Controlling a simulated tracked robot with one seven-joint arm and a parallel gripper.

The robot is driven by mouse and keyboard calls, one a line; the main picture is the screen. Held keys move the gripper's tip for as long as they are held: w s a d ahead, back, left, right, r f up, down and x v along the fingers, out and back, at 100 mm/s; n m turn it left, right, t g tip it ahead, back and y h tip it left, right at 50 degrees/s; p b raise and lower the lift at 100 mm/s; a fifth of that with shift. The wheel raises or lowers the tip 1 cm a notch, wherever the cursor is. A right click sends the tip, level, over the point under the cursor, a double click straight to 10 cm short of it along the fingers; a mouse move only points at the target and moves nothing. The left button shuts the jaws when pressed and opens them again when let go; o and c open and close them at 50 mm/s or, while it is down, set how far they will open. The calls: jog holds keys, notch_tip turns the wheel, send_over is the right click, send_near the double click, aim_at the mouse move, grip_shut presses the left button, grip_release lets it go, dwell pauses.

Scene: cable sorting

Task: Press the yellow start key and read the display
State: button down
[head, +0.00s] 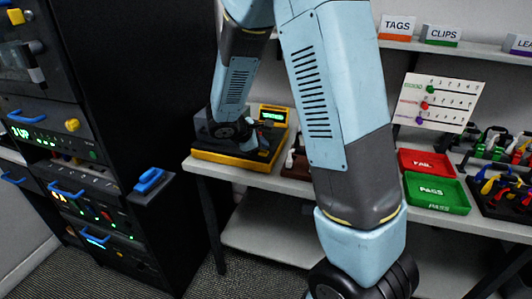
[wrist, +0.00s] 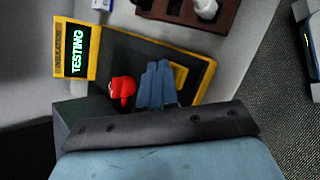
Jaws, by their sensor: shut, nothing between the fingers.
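The tester (head: 225,157) is a black and yellow unit at the left end of the bench. Its display (wrist: 77,50) is lit and reads TESTING in green letters in the wrist view; in the head view the display (head: 272,115) is too small to read. My gripper (wrist: 158,65) is shut and empty, its blue fingers over the tester's dark top. A yellow patch (wrist: 181,75), seemingly the start key, shows beside the fingertips and is partly hidden by them. I cannot tell whether they touch it. A red piece (wrist: 121,89) sits left of the fingers.
A brown holder (wrist: 190,12) with a white item stands close beside the tester. Red FAIL (head: 425,162) and green PASS (head: 437,192) trays lie further right, near racks of coloured cables (head: 500,185). A dark equipment rack (head: 150,110) stands to the left.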

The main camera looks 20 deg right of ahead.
aim_at(262, 153)
jog(key=shift+r, duration=0.3)
jog(key=shift+r, duration=2.5)
